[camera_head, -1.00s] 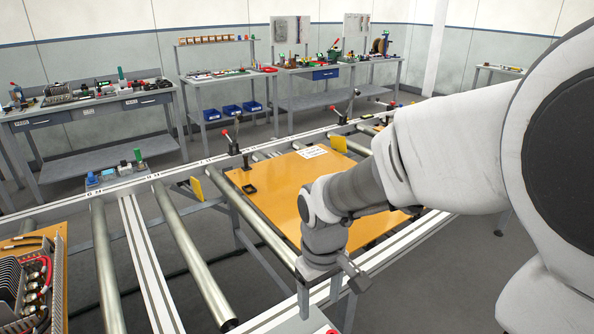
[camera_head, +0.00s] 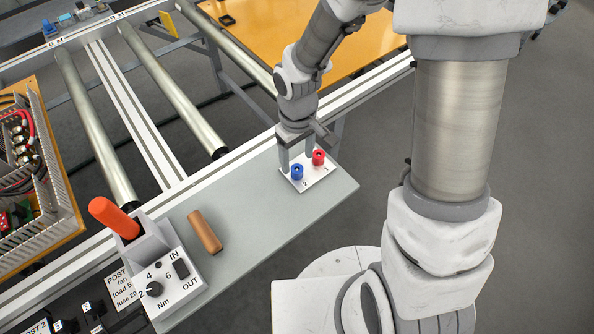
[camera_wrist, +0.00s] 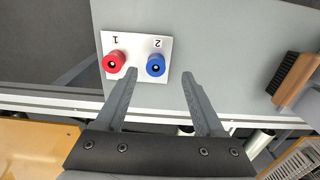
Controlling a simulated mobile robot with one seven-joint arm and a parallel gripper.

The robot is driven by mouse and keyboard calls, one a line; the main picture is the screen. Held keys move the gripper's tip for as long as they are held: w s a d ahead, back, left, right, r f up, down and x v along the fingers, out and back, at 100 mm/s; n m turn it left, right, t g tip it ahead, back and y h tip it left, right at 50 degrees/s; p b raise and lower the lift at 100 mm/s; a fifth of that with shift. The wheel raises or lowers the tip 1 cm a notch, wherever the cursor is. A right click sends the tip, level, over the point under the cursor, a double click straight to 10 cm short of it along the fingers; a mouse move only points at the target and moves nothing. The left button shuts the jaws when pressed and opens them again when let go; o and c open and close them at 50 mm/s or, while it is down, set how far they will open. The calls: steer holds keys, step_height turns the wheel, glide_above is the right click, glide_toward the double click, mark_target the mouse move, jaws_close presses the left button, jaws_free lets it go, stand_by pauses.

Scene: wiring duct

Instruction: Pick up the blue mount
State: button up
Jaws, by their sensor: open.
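The blue mount (camera_head: 297,171) is a short round knob with a dark centre. It stands on a small white plate (camera_head: 312,181), beside the number 2. In the wrist view the blue mount (camera_wrist: 156,65) lies ahead between the lines of my two fingers. My gripper (camera_wrist: 160,75) is open and empty, with its fingertips on either side of the blue mount's near edge in the picture. In the head view my gripper (camera_head: 297,155) is just behind the plate. I cannot tell its exact height over the mount.
A red mount (camera_head: 318,157) stands close beside the blue one, at number 1. The grey shelf (camera_head: 255,205) also carries a wooden-backed brush (camera_head: 205,232) and a white dial box (camera_head: 165,285) with an orange-handled tool (camera_head: 115,215). The shelf between brush and plate is clear.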

mark_target(297, 170)
steer(key=f, duration=0.2)
steer(key=w+f+b, duration=0.1)
steer(key=f, duration=0.2)
steer(key=shift+f, duration=0.1)
jaws_close()
